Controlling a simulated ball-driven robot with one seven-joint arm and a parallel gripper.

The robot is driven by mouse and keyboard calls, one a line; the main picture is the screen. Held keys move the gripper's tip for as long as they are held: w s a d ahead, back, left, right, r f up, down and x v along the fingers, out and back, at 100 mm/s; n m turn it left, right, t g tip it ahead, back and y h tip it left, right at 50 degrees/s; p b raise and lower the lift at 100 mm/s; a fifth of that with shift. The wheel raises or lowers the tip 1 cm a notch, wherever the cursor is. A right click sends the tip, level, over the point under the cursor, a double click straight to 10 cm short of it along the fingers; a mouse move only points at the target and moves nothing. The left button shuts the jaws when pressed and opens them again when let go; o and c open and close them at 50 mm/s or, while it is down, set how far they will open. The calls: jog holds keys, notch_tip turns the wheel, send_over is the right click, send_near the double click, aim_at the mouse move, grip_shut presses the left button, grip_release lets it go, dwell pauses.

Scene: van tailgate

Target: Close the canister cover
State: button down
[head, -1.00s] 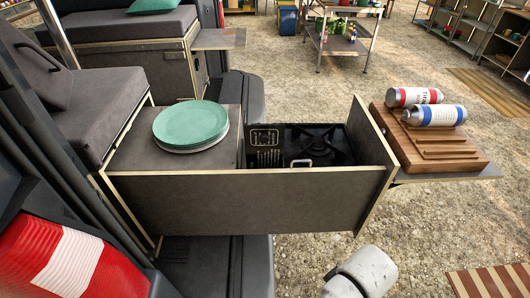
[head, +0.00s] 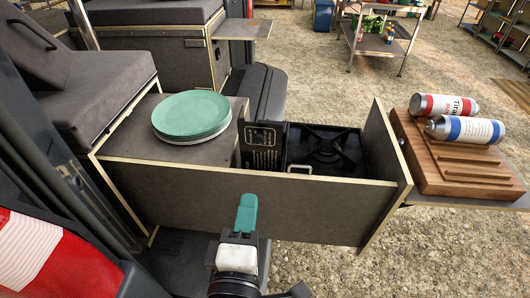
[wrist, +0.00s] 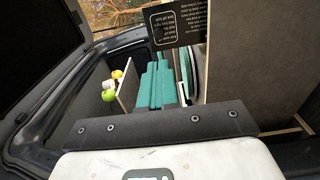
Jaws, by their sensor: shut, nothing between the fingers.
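The dark panel with white printing, which looks like the canister cover (head: 264,146), stands upright inside the drawer box, left of the stove. Its printed face also shows at the top of the wrist view (wrist: 178,22). Whatever lies behind or below it is hidden. My gripper (head: 247,207) has teal fingers pressed together with nothing between them. It is in front of the drawer's long grey side wall, below and apart from the cover in the head view. In the wrist view the fingers (wrist: 160,80) point toward the printed panel, and a gap cannot be judged.
The drawer's grey side wall (head: 200,197) separates the near side from the black stove (head: 327,150). Stacked plates (head: 191,114) sit on the left counter. Red and blue labelled cylinders (head: 447,106) (head: 466,129) lie on a wooden board (head: 436,177) at right.

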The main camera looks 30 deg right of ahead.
aim_at(258, 139)
jog(key=p+x, duration=0.3)
jog(key=x, duration=1.1)
jog(key=shift+r, duration=0.15)
jog(key=shift+w, duration=0.1)
